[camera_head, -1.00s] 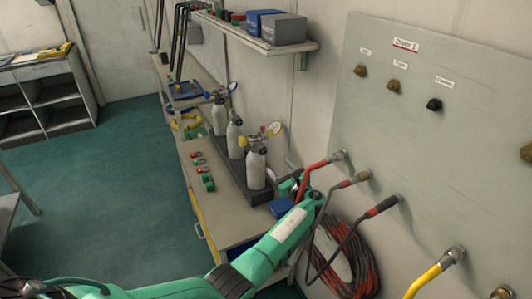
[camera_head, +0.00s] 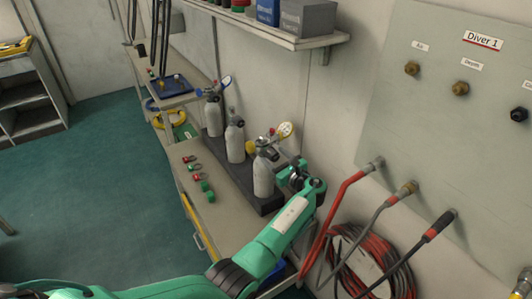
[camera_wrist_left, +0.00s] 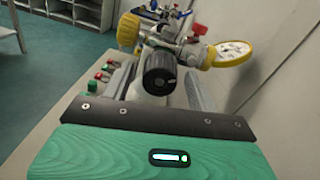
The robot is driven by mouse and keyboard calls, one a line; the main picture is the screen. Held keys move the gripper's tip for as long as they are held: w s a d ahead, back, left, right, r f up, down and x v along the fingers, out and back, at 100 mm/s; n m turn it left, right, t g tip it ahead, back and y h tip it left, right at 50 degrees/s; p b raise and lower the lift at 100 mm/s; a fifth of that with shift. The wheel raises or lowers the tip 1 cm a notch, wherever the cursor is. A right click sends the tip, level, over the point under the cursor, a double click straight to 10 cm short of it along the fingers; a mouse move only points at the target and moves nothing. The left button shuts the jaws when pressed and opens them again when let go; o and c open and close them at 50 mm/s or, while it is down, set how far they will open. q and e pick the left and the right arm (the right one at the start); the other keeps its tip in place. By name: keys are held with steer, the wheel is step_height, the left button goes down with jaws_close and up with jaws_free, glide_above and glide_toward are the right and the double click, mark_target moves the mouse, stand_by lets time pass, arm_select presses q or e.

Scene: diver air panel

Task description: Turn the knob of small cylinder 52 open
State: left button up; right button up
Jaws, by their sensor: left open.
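Three small grey cylinders stand in a row on the bench; no number is legible on them. The nearest cylinder (camera_head: 263,178) has a valve with a gauge (camera_head: 286,130) on top. In the left wrist view its ribbed black knob (camera_wrist_left: 159,74) faces the camera, with a yellow knob (camera_wrist_left: 129,29) to the left and a yellow-rimmed gauge (camera_wrist_left: 232,52) to the right. My left gripper (camera_head: 286,169) is open beside this valve. Its grey fingers show on either side of the black knob, with no visible grip on it. My right gripper is not in view.
The middle cylinder (camera_head: 235,142) and far cylinder (camera_head: 214,117) share the dark rack. A wall shelf with boxes (camera_head: 308,18) hangs above. Red and black hoses (camera_head: 345,200) hang close to the right of my left arm. Green and red fittings (camera_head: 205,187) lie on the bench.

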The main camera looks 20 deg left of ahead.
arm_select(q)
steer(key=shift+w+a, duration=0.1)
steer(key=shift+a, duration=0.05)
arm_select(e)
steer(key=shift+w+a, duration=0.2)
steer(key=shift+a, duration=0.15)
arm_select(q)
steer(key=shift+r, duration=0.1)
steer(key=shift+c, duration=0.5)
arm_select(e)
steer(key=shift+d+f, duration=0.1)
